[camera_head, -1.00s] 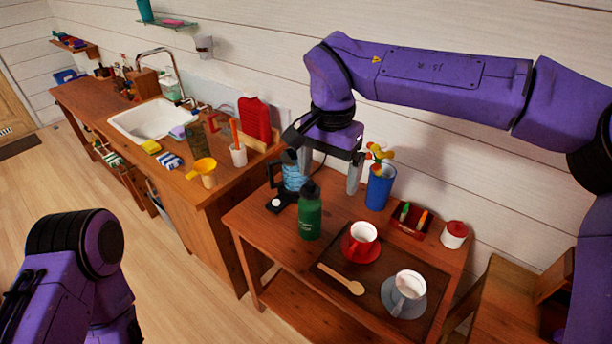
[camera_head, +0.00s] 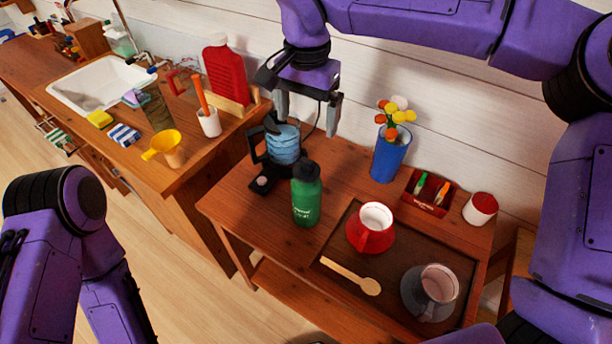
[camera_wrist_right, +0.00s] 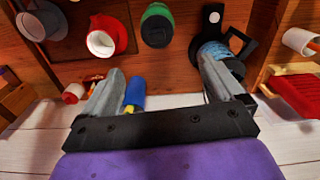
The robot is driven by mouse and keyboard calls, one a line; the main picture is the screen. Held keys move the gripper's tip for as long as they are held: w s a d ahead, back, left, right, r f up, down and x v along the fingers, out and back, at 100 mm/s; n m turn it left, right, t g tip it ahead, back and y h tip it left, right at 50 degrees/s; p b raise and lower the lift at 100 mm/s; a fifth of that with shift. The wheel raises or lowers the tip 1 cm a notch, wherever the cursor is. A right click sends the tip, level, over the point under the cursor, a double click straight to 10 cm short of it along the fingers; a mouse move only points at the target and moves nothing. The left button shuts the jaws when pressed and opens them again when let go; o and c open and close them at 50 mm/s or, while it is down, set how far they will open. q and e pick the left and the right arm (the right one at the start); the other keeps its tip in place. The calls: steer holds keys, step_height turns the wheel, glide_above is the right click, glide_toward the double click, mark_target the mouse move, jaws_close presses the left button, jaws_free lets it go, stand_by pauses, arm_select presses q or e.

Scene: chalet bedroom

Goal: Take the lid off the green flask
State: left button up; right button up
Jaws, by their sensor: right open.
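The green flask (camera_head: 306,206) stands upright near the left front of the wooden table, with its black lid (camera_head: 307,172) on top. It also shows at the top of the right wrist view (camera_wrist_right: 157,26). My right gripper (camera_head: 307,112) is open and empty, above and behind the flask, over the back of the table near the wall. Its two spread fingers also show in the right wrist view (camera_wrist_right: 160,72). It touches neither flask nor lid. My left arm enters at the lower left; its gripper is out of view.
A coffee maker (camera_head: 284,144) stands close behind the flask. A blue cup (camera_head: 389,155) with flowers is to the right. A tray (camera_head: 357,270) holds a red cup (camera_head: 371,232), a wooden spoon (camera_head: 350,276) and a grey cup (camera_head: 438,285). The sink counter (camera_head: 190,160) is left.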

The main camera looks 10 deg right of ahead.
glide_above(307, 160)
steer(key=w, duration=0.1)
step_height(307, 160, down, 4)
steer(key=f, duration=0.5)
steer(key=s+f+p, duration=0.1)
steer(key=f, duration=0.1)
steer(key=shift+f, duration=0.6)
arm_select(q)
steer(key=shift+w, duration=0.1)
arm_select(e)
steer(key=c, duration=1.1)
